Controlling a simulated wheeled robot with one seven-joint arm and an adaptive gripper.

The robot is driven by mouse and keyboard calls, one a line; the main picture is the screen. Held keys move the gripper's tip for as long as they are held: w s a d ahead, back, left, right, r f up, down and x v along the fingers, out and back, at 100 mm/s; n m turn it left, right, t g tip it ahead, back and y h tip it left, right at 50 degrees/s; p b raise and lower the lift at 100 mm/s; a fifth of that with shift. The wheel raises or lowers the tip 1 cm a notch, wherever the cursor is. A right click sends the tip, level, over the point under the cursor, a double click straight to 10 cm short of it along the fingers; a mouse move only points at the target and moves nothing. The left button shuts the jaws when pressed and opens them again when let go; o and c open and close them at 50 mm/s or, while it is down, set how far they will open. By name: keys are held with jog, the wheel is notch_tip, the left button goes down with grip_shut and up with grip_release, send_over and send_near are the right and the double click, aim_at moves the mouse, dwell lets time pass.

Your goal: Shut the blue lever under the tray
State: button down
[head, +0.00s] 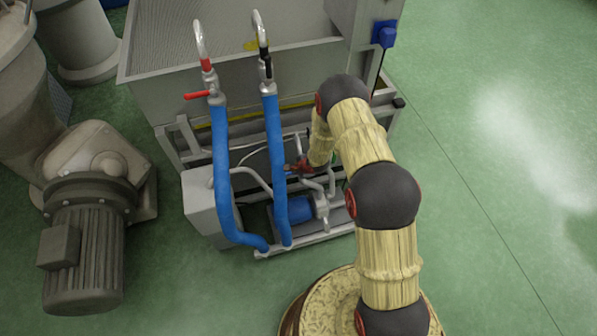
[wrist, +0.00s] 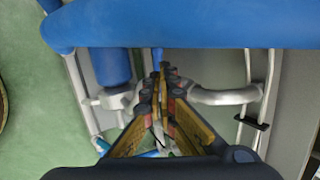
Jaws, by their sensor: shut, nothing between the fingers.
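The metal tray (head: 160,85) stands on a frame at the top of the head view. My gripper (head: 291,168) reaches under it among the pipes, just right of a blue hose. In the wrist view, my gripper (wrist: 158,75) has its fingertips together and holds nothing. A narrow blue piece (wrist: 157,56) shows just beyond the fingertips, and a teal-blue bar (wrist: 150,154) shows partly behind the fingers. I cannot tell which of these is the blue lever, or its angle. My arm and the hoses hide part of the area under the tray.
Two blue hoses (head: 222,160) run down in front of the frame; one crosses the top of the wrist view (wrist: 200,25). A blue pump motor (head: 295,210), pipes and a grey box (head: 205,205) crowd the space. A red lever (head: 197,95) sits higher up. Green floor is clear at right.

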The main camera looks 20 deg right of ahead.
aim_at(289, 174)
jog(key=shift+b+x, duration=0.85)
jog(key=shift+x, duration=1.7)
jog(key=shift+a, duration=0.1)
jog(key=shift+s+a+f+p, duration=0.1)
jog(key=shift+a+f+p, duration=0.05)
jog(key=shift+p, duration=0.4)
jog(key=shift+a+f+p, duration=0.25)
jog(key=shift+f+p, duration=0.05)
jog(key=shift+f, duration=0.2)
jog(key=a+p+v, duration=0.2)
jog(key=p+v, duration=0.3)
jog(key=v, duration=0.8)
jog(key=shift+s+r+p, duration=0.2)
jog(key=shift+r+p, duration=0.2)
jog(key=shift+r, duration=0.1)
